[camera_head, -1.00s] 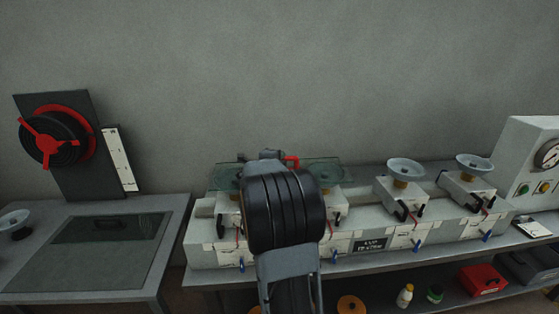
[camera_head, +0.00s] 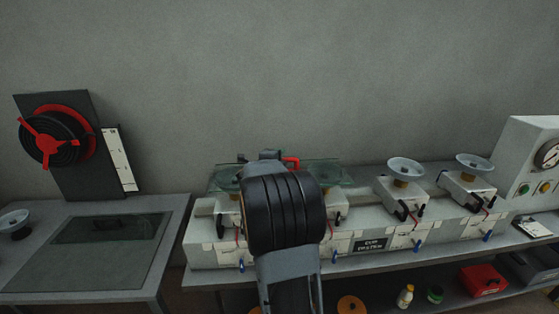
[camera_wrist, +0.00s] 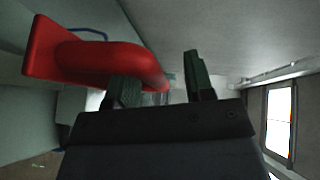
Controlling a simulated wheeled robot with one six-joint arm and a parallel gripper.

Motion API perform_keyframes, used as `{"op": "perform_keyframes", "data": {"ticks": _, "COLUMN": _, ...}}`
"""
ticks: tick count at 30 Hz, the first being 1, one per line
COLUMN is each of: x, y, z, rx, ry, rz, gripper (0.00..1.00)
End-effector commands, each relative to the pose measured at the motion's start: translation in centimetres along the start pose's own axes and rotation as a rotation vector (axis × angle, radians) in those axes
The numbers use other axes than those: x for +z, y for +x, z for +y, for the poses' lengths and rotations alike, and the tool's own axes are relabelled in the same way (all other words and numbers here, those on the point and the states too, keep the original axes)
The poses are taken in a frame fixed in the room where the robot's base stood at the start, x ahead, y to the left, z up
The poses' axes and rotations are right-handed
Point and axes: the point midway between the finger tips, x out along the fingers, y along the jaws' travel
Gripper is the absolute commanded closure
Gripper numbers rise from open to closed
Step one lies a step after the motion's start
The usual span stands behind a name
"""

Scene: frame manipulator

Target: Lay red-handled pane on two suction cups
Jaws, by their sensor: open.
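The clear greenish pane (camera_head: 335,172) lies roughly flat over the left pair of suction cups on the grey bench. My arm hides its middle and most of those cups, so full contact cannot be made out. Its red handle (camera_head: 291,161) shows just behind my wrist and looms large in the wrist view (camera_wrist: 95,62). My gripper (camera_wrist: 162,82) is open. Its fingers stand apart at the handle, with the curved red end by the left finger and reaching toward the gap. The right pair of suction cups (camera_head: 406,168) (camera_head: 473,162) is bare.
A grey table (camera_head: 165,215) with a dark glass panel stands at left, with a black and red reel (camera_head: 50,140) behind it. A gauge box (camera_head: 530,160) stands at right. A red box (camera_head: 483,280) and bottles sit on the lower shelf.

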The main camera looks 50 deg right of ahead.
Motion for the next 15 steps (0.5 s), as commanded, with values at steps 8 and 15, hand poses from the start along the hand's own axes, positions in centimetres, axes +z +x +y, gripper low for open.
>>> {"op": "perform_keyframes", "data": {"ticks": 8, "x": 0.1, "y": -1.3, "z": 0.3, "rx": 0.003, "ry": 0.0, "rz": -0.003, "gripper": 0.51}}
{"op": "perform_keyframes", "data": {"ticks": 15, "x": 0.1, "y": -6.0, "z": 0.3, "rx": 0.0, "ry": 0.001, "rz": -0.004, "gripper": 0.51}}
